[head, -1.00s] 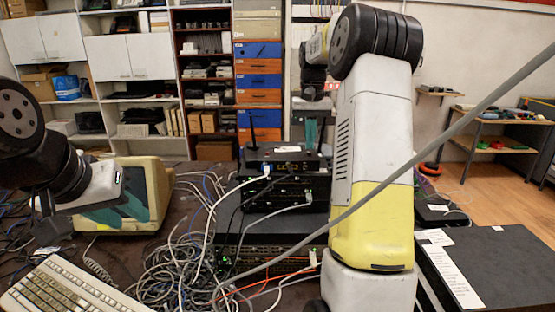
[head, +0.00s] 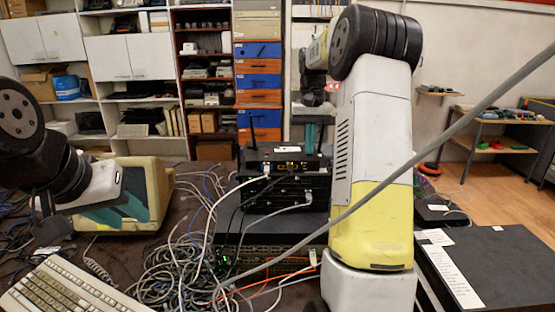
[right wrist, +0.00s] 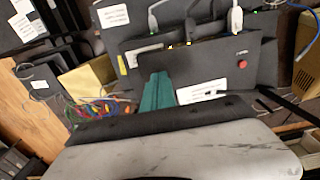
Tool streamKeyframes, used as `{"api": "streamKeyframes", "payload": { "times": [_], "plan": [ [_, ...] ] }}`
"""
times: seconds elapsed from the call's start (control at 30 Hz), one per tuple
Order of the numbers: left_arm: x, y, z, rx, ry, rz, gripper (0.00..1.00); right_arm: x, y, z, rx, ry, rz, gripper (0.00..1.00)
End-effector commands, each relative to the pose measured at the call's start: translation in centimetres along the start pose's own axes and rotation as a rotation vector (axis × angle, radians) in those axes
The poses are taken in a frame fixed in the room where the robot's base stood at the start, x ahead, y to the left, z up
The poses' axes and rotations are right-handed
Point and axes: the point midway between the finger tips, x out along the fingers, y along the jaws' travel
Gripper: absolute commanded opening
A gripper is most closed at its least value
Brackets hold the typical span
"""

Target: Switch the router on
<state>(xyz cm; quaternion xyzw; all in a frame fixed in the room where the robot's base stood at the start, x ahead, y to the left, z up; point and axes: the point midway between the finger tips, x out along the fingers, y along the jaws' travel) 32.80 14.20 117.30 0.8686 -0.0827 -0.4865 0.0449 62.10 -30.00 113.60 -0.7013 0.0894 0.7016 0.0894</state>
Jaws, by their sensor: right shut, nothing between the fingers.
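The router (head: 265,158) is a dark box with upright antennas, on top of a stack of dark network devices in the middle of the head view. In the right wrist view its dark top (right wrist: 205,62) carries a white label and a round red button (right wrist: 242,64). My right gripper (right wrist: 157,78) is shut and empty, its teal fingers over the router's edge, to the left of the button in that view. Its fingers show partly behind the router in the head view (head: 310,134). My left gripper (head: 125,211) hangs in front of the beige monitor; its opening is unclear.
A tangle of cables (head: 185,265) covers the table left of the stack. A keyboard (head: 70,290) lies front left, and the beige monitor (head: 160,190) stands behind it. A thick grey cable (head: 455,130) crosses the view. A dark box (head: 500,265) is at right.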

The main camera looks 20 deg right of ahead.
Motion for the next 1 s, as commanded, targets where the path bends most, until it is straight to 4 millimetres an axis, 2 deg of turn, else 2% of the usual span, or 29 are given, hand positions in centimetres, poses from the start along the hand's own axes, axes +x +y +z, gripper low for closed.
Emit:
{"api": "streamKeyframes", "payload": {
  "times": [0.17,1.0],
  "plan": [
    [0.0,0.0,0.0,0.000,0.000,0.000,0.36,-0.5,0.0,-0.1,0.000,0.002,0.000,0.00],
    [0.0,0.0,0.0,0.000,0.000,0.000,0.36,-6.8,0.0,0.0,0.000,0.001,0.000,0.00]
  ]
}}
